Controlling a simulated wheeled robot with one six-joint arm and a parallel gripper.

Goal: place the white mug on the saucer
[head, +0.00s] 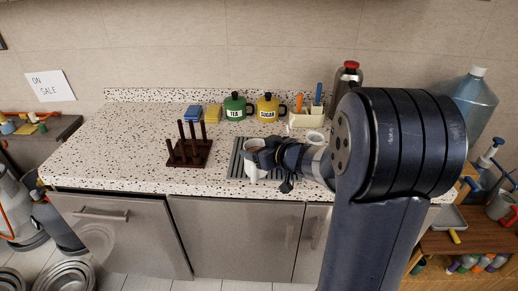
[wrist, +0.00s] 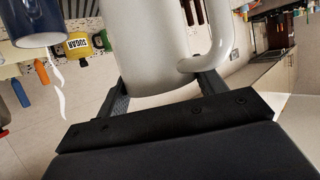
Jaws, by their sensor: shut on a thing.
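The white mug (wrist: 145,45) fills the top of the wrist view, with its handle (wrist: 222,45) on the right. My gripper (wrist: 165,90) is shut on the mug, one finger on each side of it. In the head view my gripper (head: 263,156) is over the grey ribbed rack (head: 236,164) on the counter. A white piece of the mug (head: 252,174) shows below the fingers; my gripper hides much of it.
A dark peg stand (head: 189,153) stands left of the rack. Green tea (head: 235,107) and yellow sugar (head: 268,108) canisters, a utensil holder (head: 305,118) and a red-capped flask (head: 346,80) stand behind. A dark blue mug (wrist: 38,22) is near my gripper. The counter's left is clear.

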